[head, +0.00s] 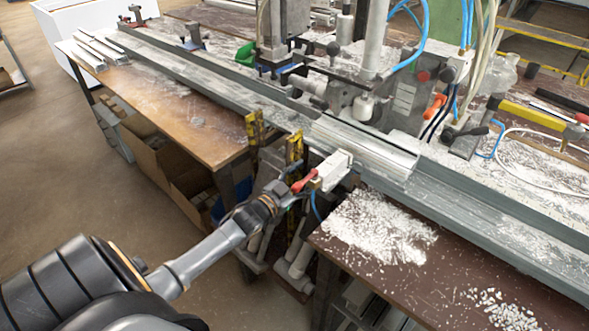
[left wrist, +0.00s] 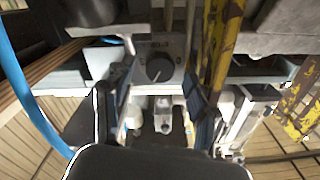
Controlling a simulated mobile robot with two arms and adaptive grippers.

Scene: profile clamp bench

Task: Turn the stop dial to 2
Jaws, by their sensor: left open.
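My left gripper (left wrist: 160,104) is open and empty, with one finger on each side below the dial. I cannot tell whether the fingers touch it. In the head view my left gripper (head: 284,197) is at the bench's front edge, close to a red lever (head: 304,181) and a white block (head: 333,168). I cannot make out the dial there. My right gripper is not in view.
Yellow posts (head: 294,150) stand close by the left gripper; a yellow bar (left wrist: 222,40) is right of the dial in the wrist view. A blue hose (left wrist: 30,95) runs down the left side. A long metal rail (head: 450,200) and white chips (head: 378,228) lie on the bench.

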